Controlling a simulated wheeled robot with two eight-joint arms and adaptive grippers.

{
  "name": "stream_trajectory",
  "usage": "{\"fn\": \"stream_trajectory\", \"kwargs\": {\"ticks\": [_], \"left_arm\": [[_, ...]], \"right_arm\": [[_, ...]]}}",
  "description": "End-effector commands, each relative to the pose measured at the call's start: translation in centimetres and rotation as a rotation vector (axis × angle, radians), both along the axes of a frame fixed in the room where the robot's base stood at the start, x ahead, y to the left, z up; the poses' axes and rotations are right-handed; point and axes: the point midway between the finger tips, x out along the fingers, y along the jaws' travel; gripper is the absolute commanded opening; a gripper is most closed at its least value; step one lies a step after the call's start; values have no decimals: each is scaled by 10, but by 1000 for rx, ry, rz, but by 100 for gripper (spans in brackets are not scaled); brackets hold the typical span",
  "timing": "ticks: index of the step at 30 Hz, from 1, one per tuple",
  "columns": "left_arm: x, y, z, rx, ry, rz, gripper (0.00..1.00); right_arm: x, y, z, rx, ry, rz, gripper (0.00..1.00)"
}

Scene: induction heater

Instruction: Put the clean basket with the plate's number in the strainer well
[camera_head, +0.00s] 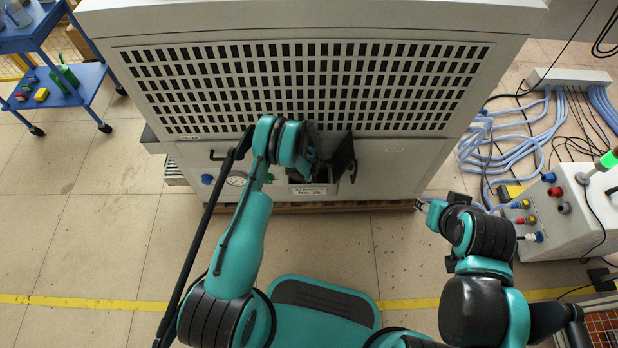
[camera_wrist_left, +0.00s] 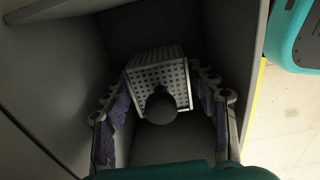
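The strainer well (camera_head: 318,172) is an open dark recess low in the front of the grey machine, and the white plate (camera_head: 308,190) below it seems to read "STRAINER No. 26". My left gripper (camera_head: 312,165) reaches into the well, mostly hidden by its own wrist in the head view. In the left wrist view a perforated light-grey basket (camera_wrist_left: 174,78) with a dark round knob sits deep between the dark walls. The spread fingers of my left gripper (camera_wrist_left: 164,115) stand either side of it, apart from it. No number is legible on the basket. My right gripper (camera_head: 428,207) is near the machine's lower right corner, its fingers too small to judge.
A dark flap (camera_head: 343,157) stands open at the well's right side. A gauge (camera_head: 236,179) sits left of the well. A grey control box (camera_head: 575,215) and blue hoses (camera_head: 515,135) are at right, a blue cart (camera_head: 62,82) at upper left. The floor in front is clear.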

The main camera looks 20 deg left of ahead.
Motion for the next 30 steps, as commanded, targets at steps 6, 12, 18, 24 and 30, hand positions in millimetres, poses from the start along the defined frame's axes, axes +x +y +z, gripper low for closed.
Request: {"fn": "stream_trajectory", "kwargs": {"ticks": [6,12,18,24,30], "left_arm": [[0,0,1,0,0,-1,58],[0,0,28,0,0,-1,58],[0,0,74,0,0,-1,58],[0,0,109,0,0,-1,58],[0,0,123,0,0,-1,58]], "right_arm": [[0,0,0,0,0,0,40],[0,0,10,0,0,0,40],[0,0,28,0,0,0,40],[0,0,39,0,0,0,40],[0,0,42,0,0,0,40]]}}
